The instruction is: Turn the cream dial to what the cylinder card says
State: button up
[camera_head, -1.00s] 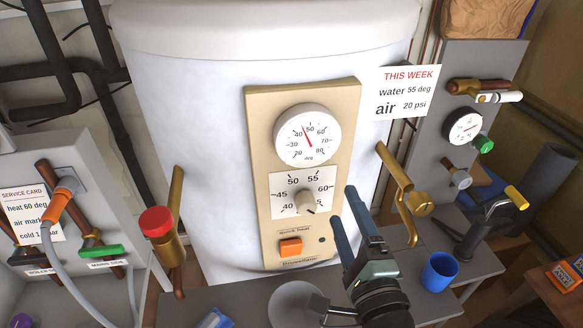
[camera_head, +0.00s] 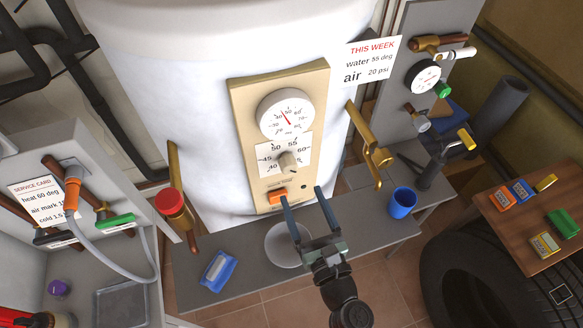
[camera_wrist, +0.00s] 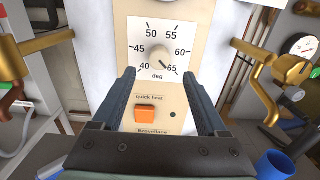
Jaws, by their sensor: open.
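The cream dial (camera_head: 288,161) is a small knob on a white scale plate marked 40 to 65 deg, on the beige panel of the white cylinder. In the wrist view the cream dial (camera_wrist: 165,56) shows a dark mark toward lower right, near 65. The cylinder card (camera_head: 370,60), headed THIS WEEK, reads water 55 deg, air 20 psi. My gripper (camera_head: 303,195) is open and empty, below the dial and apart from it. In the wrist view my gripper (camera_wrist: 158,73) has its fingers pointing at the panel, one each side below the knob.
An orange quick heat switch (camera_head: 277,196) sits below the dial, a round thermometer (camera_head: 285,114) above. Brass pipes flank the cylinder: a red-capped one (camera_head: 175,210) left, a curved one (camera_head: 372,150) right.

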aim_at(291, 170)
jog(key=x, duration=0.7)
jog(key=shift+w, duration=0.25)
jog(key=shift+c, duration=0.3)
grip_shut()
